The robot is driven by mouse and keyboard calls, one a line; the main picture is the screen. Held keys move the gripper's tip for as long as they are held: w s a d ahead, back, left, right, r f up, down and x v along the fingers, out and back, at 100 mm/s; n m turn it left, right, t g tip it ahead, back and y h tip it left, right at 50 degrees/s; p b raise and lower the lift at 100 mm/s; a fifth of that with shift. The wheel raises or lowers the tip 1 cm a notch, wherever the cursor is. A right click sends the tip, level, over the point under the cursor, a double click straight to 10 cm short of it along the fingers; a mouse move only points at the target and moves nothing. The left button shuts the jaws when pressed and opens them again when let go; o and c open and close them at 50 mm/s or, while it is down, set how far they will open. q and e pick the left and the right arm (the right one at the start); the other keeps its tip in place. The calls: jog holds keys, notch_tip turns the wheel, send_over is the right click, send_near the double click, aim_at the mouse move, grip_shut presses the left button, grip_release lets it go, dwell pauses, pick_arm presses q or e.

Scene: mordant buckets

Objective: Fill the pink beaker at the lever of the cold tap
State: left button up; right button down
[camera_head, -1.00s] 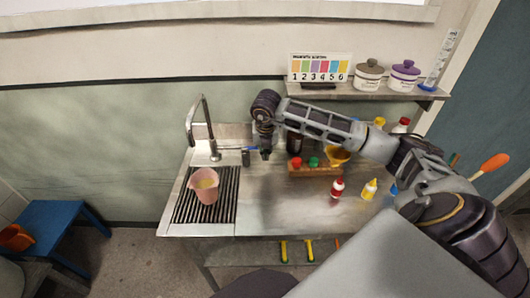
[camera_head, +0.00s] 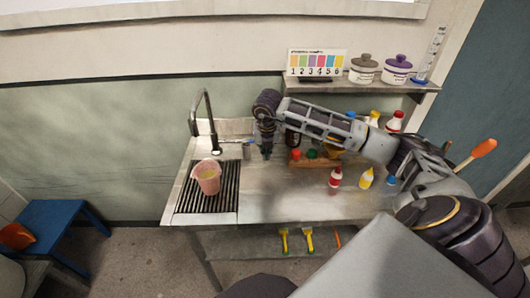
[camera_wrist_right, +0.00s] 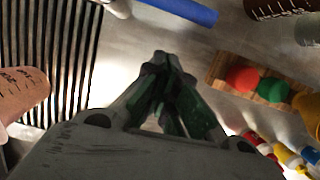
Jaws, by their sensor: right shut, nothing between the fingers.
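The pink beaker (camera_head: 208,184) stands upright on the dark slatted drain grate (camera_head: 190,205), below the spout of the tall curved tap (camera_head: 211,125). A faint yellowish tone shows inside it; I cannot tell its level or whether water runs. A blue lever (camera_head: 236,141) sticks out to the right of the tap. My right gripper (camera_head: 267,153) is shut and empty, pointing down just right of the lever, apart from it. In the right wrist view, the shut fingertips (camera_wrist_right: 165,60) are below the blue lever (camera_wrist_right: 185,11), and the beaker (camera_wrist_right: 22,95) is at the left edge. My left gripper is not in view.
A wooden rack (camera_head: 305,162) with red and green caps stands right of my right gripper. Red (camera_head: 335,177) and yellow (camera_head: 366,178) bottles stand farther right. A shelf (camera_head: 350,85) with lidded jars is above. The counter's front middle (camera_head: 280,200) is clear.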

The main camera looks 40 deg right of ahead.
jog(key=shift+s+a, duration=0.1)
jog(key=shift+s, duration=0.05)
jog(key=b+v, duration=0.1)
jog(key=v, duration=0.9)
jog(key=shift+s+a+f, duration=0.15)
dwell(0.8)
